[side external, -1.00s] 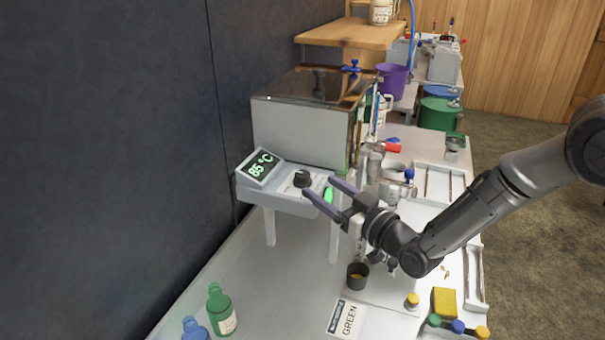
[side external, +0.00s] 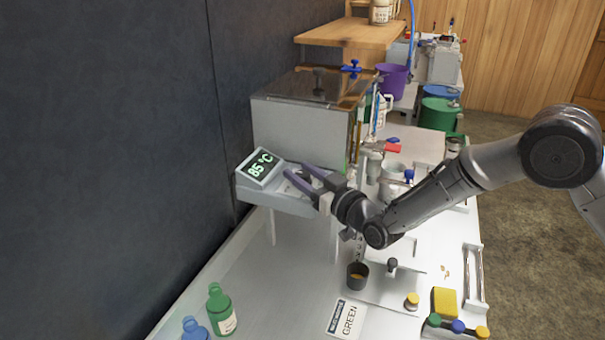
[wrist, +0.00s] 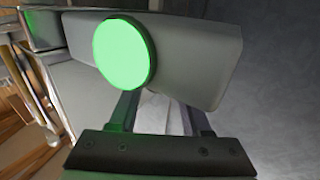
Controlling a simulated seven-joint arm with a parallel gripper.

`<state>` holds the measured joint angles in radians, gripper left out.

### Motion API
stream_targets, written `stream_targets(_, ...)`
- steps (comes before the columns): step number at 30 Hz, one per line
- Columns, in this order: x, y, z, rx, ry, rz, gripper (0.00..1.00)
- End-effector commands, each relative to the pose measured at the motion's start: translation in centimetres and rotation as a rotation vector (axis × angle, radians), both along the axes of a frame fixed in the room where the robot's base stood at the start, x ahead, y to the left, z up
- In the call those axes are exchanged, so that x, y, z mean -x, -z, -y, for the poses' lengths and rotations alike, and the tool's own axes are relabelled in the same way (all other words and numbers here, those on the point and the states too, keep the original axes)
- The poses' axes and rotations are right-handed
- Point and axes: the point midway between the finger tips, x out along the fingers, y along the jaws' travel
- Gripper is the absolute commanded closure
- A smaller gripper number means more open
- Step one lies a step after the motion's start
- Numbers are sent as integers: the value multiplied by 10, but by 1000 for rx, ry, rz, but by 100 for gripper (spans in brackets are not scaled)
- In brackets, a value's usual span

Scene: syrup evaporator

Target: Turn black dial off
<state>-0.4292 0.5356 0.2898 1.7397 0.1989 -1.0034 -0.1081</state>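The control panel (side external: 275,200) sits on the front of the grey evaporator box, with a lit display (side external: 261,166) reading 85 °C. The black dial is hidden in both views; in the side view my gripper's fingers cover its place on the panel. My gripper (side external: 296,169) has its two fingers apart, one on each side of that place. In the wrist view my gripper (wrist: 162,97) shows spread fingers reaching under the panel's edge, and I cannot tell if they touch the dial.
A dark cup (side external: 357,276) and a yellow sponge (side external: 444,302) stand on the bench below my arm. A green bottle (side external: 221,309) and a blue bottle (side external: 194,329) are at the front left. The bench between the bottles and the panel is clear.

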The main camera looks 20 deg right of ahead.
Motion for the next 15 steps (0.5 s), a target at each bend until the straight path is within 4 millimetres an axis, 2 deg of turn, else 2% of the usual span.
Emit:
stream_targets(1,0,0,0,0,0,0,63)
stream_targets(7,0,0,0,0,0,0,99)
stream_targets(15,0,0,0,0,-9,0,100)
